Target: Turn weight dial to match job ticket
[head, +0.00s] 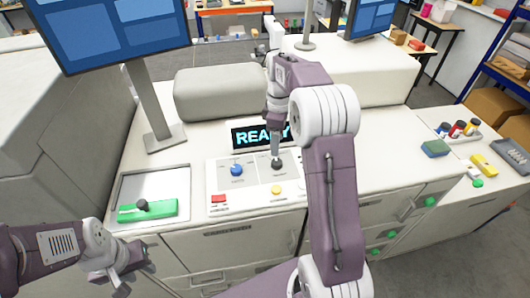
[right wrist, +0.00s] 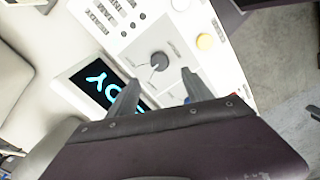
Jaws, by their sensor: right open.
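The control panel (head: 252,183) on the white machine has a blue knob (head: 236,170) and a dark grey knob (head: 277,164). Their labels are too small to read in the head view. My right gripper (head: 276,154) points down over the dark grey knob. In the right wrist view, this knob (right wrist: 157,64) has a light pointer line and lies just ahead of my right gripper (right wrist: 157,86), whose fingers are apart with nothing between them. Contact cannot be made out. My left gripper (head: 129,272) is open and empty at the lower left. I cannot make out a job ticket.
A display (head: 259,136) reading READY stands behind the panel. A red button (head: 218,198) and a yellow button (head: 276,189) sit at the panel's front. A green bar with a black knob (head: 147,209) lies in a recess at left. A monitor (head: 113,30) stands behind it.

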